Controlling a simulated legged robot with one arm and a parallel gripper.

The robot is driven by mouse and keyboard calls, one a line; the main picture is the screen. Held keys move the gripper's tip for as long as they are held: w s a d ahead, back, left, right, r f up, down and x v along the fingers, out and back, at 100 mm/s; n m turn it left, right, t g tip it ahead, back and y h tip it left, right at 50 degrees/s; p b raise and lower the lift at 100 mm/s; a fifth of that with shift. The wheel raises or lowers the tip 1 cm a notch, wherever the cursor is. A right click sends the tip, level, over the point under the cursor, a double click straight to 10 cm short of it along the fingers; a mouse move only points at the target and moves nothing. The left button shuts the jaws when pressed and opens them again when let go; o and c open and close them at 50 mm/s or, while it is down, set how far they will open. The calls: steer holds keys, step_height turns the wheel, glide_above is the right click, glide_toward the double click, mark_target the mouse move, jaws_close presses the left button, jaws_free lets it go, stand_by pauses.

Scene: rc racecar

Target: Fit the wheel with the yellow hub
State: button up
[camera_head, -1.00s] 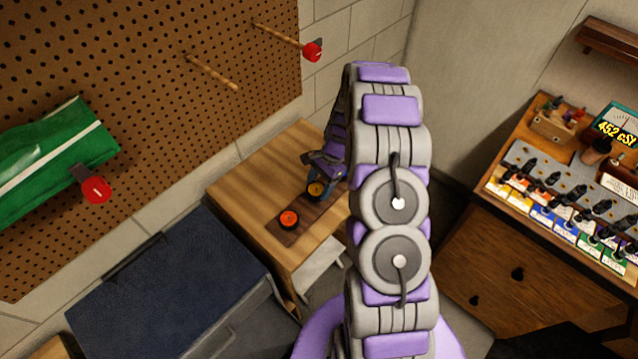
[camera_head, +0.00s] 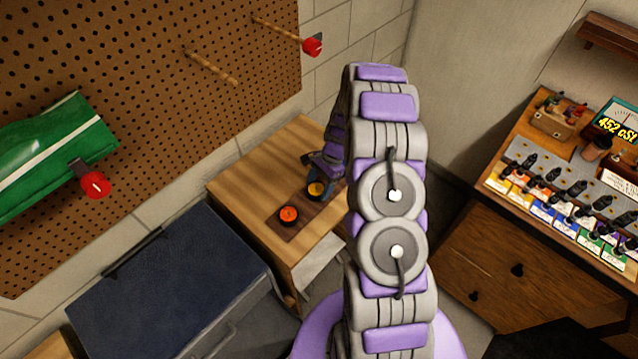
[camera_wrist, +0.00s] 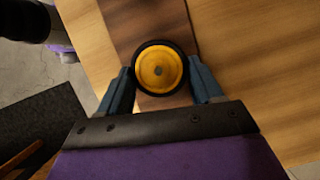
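The wheel with the yellow hub (camera_head: 316,189) lies flat, hub up, on a dark brown board (camera_head: 303,218) on the wooden table. In the wrist view the yellow-hubbed wheel (camera_wrist: 160,70), with its black tyre, sits between the two blue fingers of my gripper (camera_wrist: 160,80). The fingers are apart, one on each side of the tyre and very close to it. I cannot tell for certain whether they touch it. In the head view my gripper (camera_head: 325,172) is just behind the wheel, partly hidden by my arm. No racecar body is clearly identifiable on the table.
A wheel with an orange hub (camera_head: 289,214) lies on the same board, nearer the front. A dark blue chest (camera_head: 165,285) stands left of the table (camera_head: 255,185). A pegboard (camera_head: 130,90) with a green car shell (camera_head: 50,150) is behind. A workbench (camera_head: 540,200) stands at right.

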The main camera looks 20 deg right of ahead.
steer(key=o, duration=0.5)
steer(key=shift+d+r, duration=0.1)
steer(key=shift+r, duration=0.05)
steer(key=p+v, duration=0.1)
steer(key=v, duration=1.6)
steer(key=shift+d, duration=0.1)
